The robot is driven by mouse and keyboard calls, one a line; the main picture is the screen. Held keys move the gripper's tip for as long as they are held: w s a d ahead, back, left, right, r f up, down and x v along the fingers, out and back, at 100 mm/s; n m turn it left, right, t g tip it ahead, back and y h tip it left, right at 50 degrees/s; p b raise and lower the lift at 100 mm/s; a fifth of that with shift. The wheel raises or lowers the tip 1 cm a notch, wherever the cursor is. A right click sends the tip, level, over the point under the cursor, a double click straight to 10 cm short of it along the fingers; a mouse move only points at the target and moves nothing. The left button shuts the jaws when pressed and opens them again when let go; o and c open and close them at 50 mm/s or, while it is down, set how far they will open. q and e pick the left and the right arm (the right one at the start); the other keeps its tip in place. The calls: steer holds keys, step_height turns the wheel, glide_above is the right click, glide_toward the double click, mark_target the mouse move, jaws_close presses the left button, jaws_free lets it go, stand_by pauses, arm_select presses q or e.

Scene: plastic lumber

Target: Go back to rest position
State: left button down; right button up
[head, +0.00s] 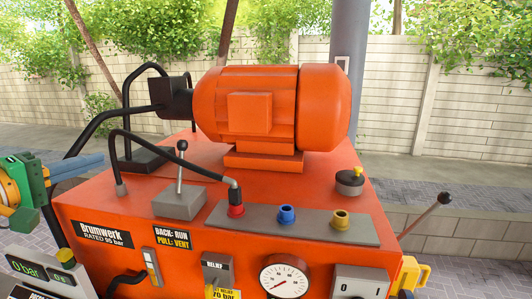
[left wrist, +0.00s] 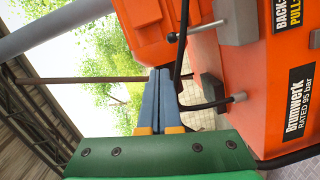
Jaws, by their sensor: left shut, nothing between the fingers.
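My left gripper (head: 98,162) is at the left edge of the head view, beside the left end of an orange machine (head: 120,198). It has a green and yellow body and blue fingers. In the left wrist view its blue fingers (left wrist: 168,75) lie together with nothing between them. They point past the machine's orange side, and I cannot tell the exact gap to it. My right gripper is in neither view.
The machine carries an orange motor (head: 270,108), black hoses, a grey block with a lever (head: 180,203), a gauge (head: 286,281) and coloured ports. A second lever (head: 425,214) sticks out right. A pale wall (head: 455,110) stands behind, across paving.

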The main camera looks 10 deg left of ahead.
arm_select(q)
steer(key=s+d+f+m+g+y, duration=0.1)
steer(key=s+d+f+m+g, duration=0.2)
steer(key=f, duration=0.9)
steer(key=s+d+f+m+g+y, duration=0.1)
steer(key=d+f+m+g, duration=0.35)
steer(key=f, duration=0.75)
steer(key=s+d+f+m+g+y, duration=0.15)
steer(key=d+f, duration=0.45)
steer(key=f, duration=0.6)
steer(key=s+d+f+m+g, duration=0.2)
steer(key=s+d+f+m, duration=0.15)
steer(key=s, duration=0.55)
steer(key=s+d+f+m+g, duration=0.25)
steer(key=s+f, duration=0.25)
steer(key=s, duration=0.5)
step_height(320, 180, down, 22)
steer(key=s+d+b, duration=0.1)
steer(key=s+b, duration=0.2)
steer(key=b, duration=0.3)
steer(key=s+a+f+g+b, duration=0.2)
steer(key=s+f+b, duration=0.2)
steer(key=s+f, duration=0.8)
step_height(320, 180, down, 3)
steer(key=shift+r+y, duration=0.1)
steer(key=shift+y, duration=0.35)
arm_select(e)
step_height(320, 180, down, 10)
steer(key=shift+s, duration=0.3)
